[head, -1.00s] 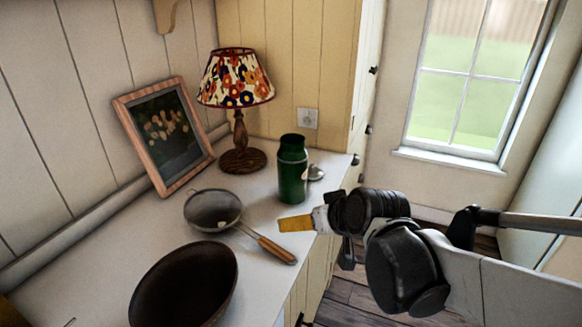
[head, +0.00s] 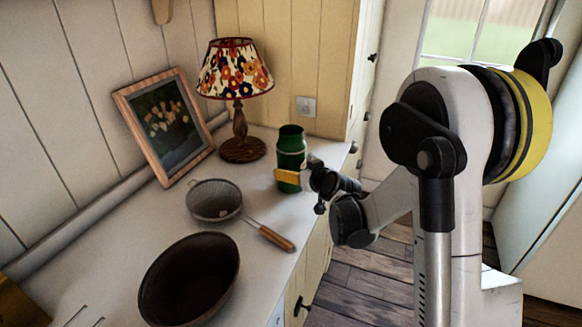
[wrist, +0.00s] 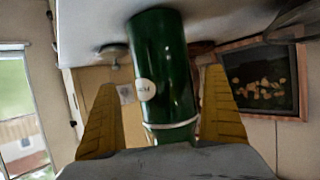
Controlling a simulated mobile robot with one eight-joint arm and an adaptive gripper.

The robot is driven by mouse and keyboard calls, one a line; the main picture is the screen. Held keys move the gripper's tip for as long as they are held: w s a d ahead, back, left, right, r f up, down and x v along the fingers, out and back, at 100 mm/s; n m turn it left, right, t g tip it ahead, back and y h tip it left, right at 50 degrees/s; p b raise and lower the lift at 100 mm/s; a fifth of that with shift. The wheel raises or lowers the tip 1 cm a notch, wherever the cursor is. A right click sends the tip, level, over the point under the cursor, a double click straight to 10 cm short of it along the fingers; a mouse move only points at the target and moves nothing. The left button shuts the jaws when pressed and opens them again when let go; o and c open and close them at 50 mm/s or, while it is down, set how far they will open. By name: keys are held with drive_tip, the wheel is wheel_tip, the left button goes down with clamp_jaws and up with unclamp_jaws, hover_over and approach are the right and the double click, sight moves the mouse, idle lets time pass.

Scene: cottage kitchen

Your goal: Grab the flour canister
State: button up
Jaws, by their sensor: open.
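The green canister (head: 291,143) stands upright near the counter's far right end, to the right of the lamp. My gripper (head: 288,177) is at its lower part, with a yellow finger in front of it. In the wrist view the canister (wrist: 166,60) shows upside down with a round white label, whose writing I cannot fully read. There my gripper (wrist: 160,85) is open, with one yellow finger on each side of the canister and visible gaps on both sides. The head view hides part of the canister's lower body behind the finger.
A patterned lamp (head: 236,72) and a leaning framed picture (head: 165,125) stand along the wall. A sieve (head: 214,200) with a wooden handle and a dark bowl (head: 190,280) lie nearer on the counter (head: 100,255). A small round object (wrist: 113,52) is beside the canister.

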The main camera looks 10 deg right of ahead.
drive_tip(key=b+x, duration=0.2)
drive_tip(key=x, duration=0.3)
drive_tip(key=shift+w+a+f, duration=0.1)
drive_tip(key=shift+w+a, duration=0.05)
drive_tip(key=shift+a, duration=0.05)
drive_tip(key=shift+c, duration=1)
drive_tip(key=c, duration=1.2)
